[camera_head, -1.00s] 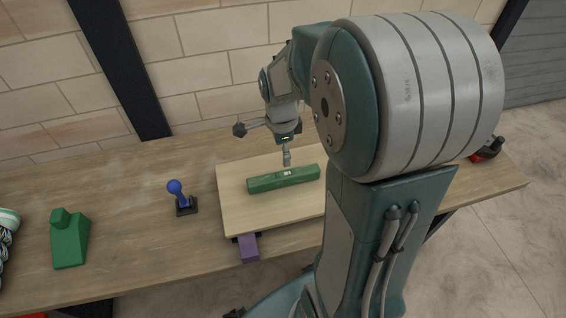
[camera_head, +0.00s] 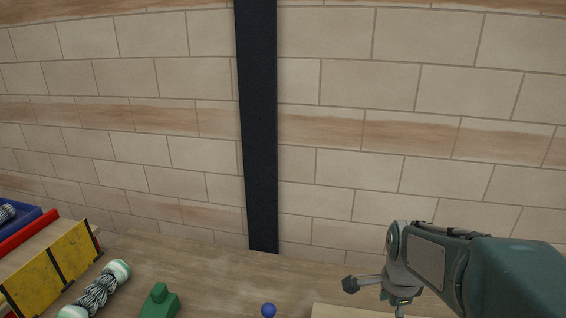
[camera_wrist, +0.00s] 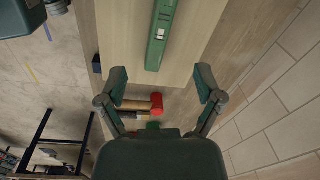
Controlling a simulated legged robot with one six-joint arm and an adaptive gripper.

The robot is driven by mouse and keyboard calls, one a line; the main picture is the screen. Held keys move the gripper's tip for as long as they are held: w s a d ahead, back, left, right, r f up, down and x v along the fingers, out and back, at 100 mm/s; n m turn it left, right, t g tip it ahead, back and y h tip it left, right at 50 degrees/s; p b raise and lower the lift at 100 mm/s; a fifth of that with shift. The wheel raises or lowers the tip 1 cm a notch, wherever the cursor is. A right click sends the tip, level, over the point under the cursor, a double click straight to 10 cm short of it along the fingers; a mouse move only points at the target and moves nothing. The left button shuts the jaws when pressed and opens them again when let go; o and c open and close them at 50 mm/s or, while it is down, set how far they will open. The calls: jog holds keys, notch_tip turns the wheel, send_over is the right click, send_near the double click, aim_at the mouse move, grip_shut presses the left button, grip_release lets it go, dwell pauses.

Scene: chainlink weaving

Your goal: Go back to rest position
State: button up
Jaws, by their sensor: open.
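My gripper (camera_wrist: 161,72) is open and empty in the wrist view, with its two dark green fingers spread wide. Between and beyond them a green bar-shaped tool with a small white window (camera_wrist: 162,30) lies on a pale wooden board (camera_wrist: 202,22). The gripper does not touch it. In the head view my wrist shows at the lower right above the workbench (camera_head: 225,275), with the gripper (camera_head: 400,311) cut off by the bottom edge. The green tool is out of that view.
A red-headed hammer (camera_wrist: 157,103) lies below the board in the wrist view. In the head view a blue knob (camera_head: 268,310), a green block (camera_head: 160,301), a coiled rope (camera_head: 97,288) and a yellow-black bin (camera_head: 50,270) stand on the bench. A brick wall (camera_head: 340,150) rises behind.

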jog(key=s+a+r+n+t, duration=0.2)
jog(key=s+a+r+n, duration=0.2)
jog(key=n, duration=0.5)
jog(key=s+a+r+n+t, duration=0.3)
jog(key=s+a+r+n, duration=0.1)
jog(key=s+n, duration=0.3)
jog(key=shift+s+a+r+n, duration=0.35)
jog(key=shift+r+n, duration=0.1)
jog(key=shift+n, duration=0.65)
jog(key=shift+w+d, duration=0.1)
